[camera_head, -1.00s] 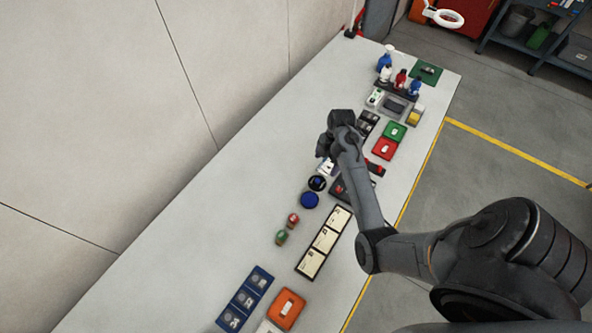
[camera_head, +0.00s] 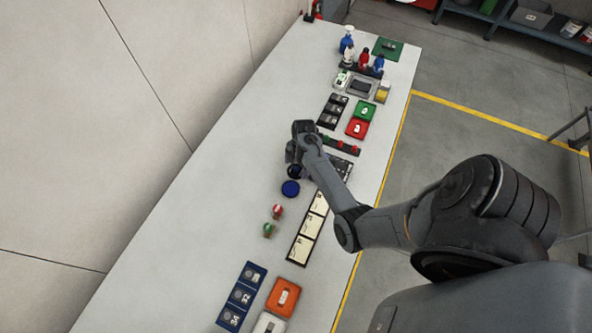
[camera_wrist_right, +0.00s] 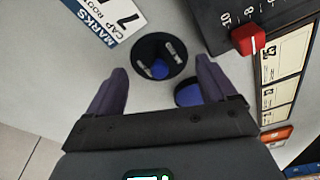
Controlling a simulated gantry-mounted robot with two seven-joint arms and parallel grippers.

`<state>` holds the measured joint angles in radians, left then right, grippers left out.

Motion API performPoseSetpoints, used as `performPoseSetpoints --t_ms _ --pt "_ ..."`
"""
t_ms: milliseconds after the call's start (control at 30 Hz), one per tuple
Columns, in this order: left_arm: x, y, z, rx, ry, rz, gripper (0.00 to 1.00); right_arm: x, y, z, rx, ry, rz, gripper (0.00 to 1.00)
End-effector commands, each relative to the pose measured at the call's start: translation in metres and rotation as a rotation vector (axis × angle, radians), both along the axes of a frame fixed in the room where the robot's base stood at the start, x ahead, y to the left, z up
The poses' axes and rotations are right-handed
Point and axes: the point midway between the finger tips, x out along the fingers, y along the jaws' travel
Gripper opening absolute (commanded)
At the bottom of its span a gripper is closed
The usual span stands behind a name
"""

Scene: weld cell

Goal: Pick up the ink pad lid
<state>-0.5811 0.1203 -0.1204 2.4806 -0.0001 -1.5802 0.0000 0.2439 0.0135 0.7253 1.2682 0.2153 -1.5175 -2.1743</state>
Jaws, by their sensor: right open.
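A round black piece with a small blue knob and pale markings, which looks like the ink pad lid (camera_wrist_right: 176,48), lies flat on the bench in the right wrist view. A plain blue disc (camera_head: 290,188) lies beside it; in the wrist view the right finger partly covers this disc. My right gripper (camera_wrist_right: 161,72) is open and empty. Its two fingers show on either side of the black piece, apart from it, at a height I cannot tell. In the head view the gripper hides much of the black piece. My left gripper is not in view.
A black panel with red sliders (camera_wrist_right: 249,38) and a "MARKS" label card (camera_wrist_right: 106,20) lie close by. Red and green capped pieces (camera_head: 273,221), a cream card strip (camera_head: 300,250) and an orange box (camera_head: 283,297) stand nearer. The bench's left side (camera_head: 200,215) is clear.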

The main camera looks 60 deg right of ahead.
Motion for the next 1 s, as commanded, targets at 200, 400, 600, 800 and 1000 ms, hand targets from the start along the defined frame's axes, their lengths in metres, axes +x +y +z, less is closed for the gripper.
performPoseSetpoints --t_ms 200,400,600,800,1000 --pt "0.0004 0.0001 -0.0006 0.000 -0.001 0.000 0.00 0.0009 0.0019 -0.0117 0.001 0.000 -0.001 0.85" --pt "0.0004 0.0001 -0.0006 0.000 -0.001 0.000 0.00 0.0008 0.0017 -0.0117 0.000 -0.001 0.000 0.83" --pt "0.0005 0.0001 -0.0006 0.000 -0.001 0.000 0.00 0.0006 0.0016 -0.0117 0.000 -0.001 0.000 0.52" --pt "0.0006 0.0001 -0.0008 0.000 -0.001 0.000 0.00 0.0003 0.0019 -0.0123 0.000 0.000 0.000 0.22" --pt "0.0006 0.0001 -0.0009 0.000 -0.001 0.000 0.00 -0.0001 0.0022 -0.0127 0.001 0.001 0.000 0.00"
